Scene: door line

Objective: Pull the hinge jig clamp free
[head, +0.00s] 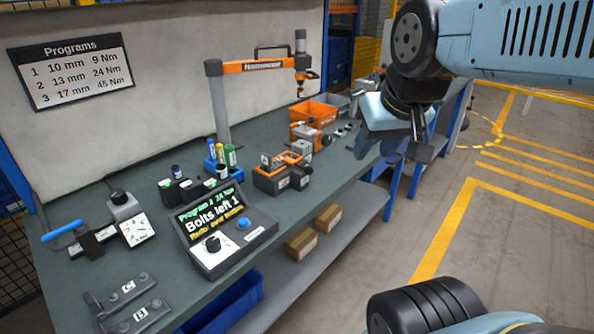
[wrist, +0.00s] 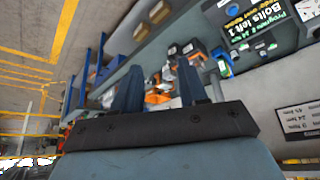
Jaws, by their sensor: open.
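A blue-handled clamp (head: 64,231) lies at the left end of the green bench in the head view, beside a dark block and a white plate. It looks like the jig clamp, but I cannot tell for sure. Two grey hinge-like plates (head: 123,289) with bolts and white labels lie at the near left of the bench. My gripper (head: 395,148) hangs at the bench's right edge, far from the clamp. In the wrist view my gripper (wrist: 157,80) has its two dark fingers apart with nothing held between them. The clamp does not show there.
A control box (head: 222,228) reads "Bolts left 1". Behind it stand an orange-and-grey tool (head: 281,172), several bottles, an orange bin (head: 312,112) and an orange-topped post (head: 262,66). Boxes (head: 301,242) sit on the lower shelf. The floor at right is clear.

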